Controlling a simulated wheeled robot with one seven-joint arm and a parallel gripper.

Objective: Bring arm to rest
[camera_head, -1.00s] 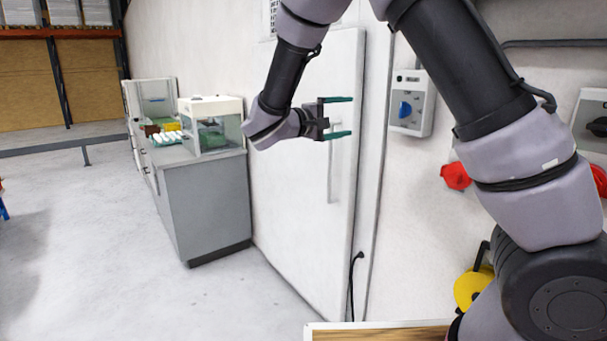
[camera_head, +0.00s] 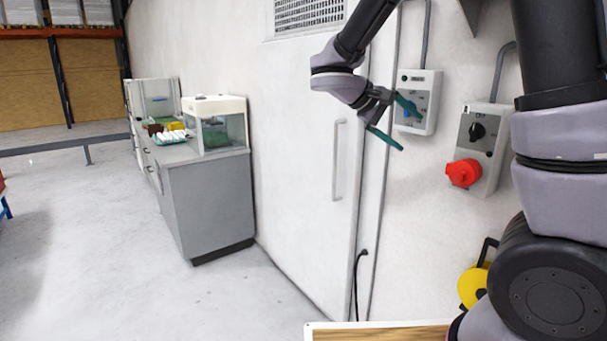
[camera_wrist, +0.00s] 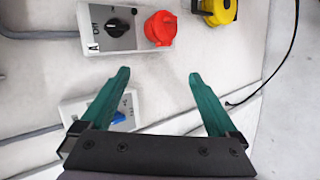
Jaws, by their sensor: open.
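My gripper (camera_head: 395,122) is open and empty, with two green fingers spread apart. In the head view it is raised in front of the wall, right of the white door (camera_head: 300,150), and overlaps the grey switch box with the blue knob (camera_head: 428,90). In the wrist view my gripper (camera_wrist: 160,85) has nothing between its fingers, only pale wall. Whether the fingers touch the wall or box cannot be told.
A switch box with a red plug (camera_head: 463,173) is on the wall near my arm. A yellow item (camera_head: 471,287) hangs lower. A grey cabinet (camera_head: 210,205) with a glass-sided box (camera_head: 220,125) stands left. The floor (camera_head: 110,250) at left is clear.

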